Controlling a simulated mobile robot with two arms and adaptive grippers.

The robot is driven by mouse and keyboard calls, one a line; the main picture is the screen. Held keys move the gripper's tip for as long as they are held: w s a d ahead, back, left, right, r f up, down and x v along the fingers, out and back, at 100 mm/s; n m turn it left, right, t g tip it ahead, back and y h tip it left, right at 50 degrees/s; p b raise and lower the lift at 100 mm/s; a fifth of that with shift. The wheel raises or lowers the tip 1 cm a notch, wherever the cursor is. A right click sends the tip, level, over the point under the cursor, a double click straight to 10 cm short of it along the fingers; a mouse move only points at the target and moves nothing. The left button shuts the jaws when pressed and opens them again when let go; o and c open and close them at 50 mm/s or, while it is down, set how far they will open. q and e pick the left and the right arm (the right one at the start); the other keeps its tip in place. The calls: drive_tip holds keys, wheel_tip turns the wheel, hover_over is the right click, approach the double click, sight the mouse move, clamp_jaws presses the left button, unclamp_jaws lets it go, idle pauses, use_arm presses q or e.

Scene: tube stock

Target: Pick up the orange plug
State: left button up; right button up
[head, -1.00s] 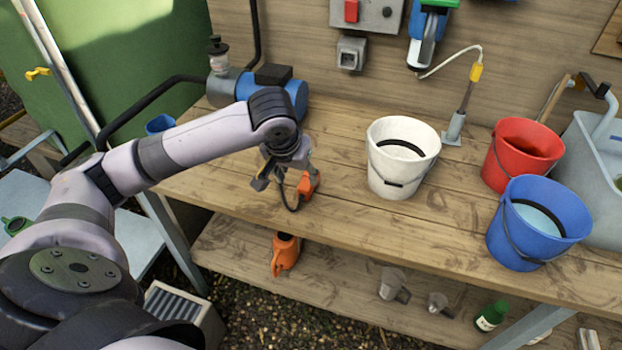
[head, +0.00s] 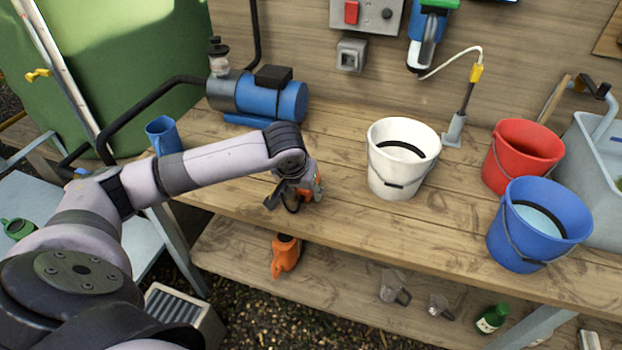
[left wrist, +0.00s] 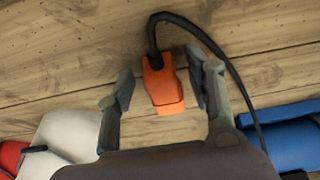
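The orange plug (left wrist: 163,88) lies on the wooden workbench with its black cable curving away from one end. In the left wrist view it sits between the two fingers of my left gripper (left wrist: 158,76). The fingers are apart, with a gap on the left side of the plug and the right finger close to it; I cannot tell if that finger touches. My right gripper does not show.
A white bucket (head: 385,178) stands right of the gripper, with red (head: 505,180) and blue (head: 510,250) buckets beyond. A blue pump (head: 262,100) and a blue jug (head: 162,135) are behind my arm. An orange can (head: 285,258) is on the lower shelf.

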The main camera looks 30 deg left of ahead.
use_arm(q)
clamp_jaws()
idle(0.4)
drive_tip(key=shift+r, duration=0.1)
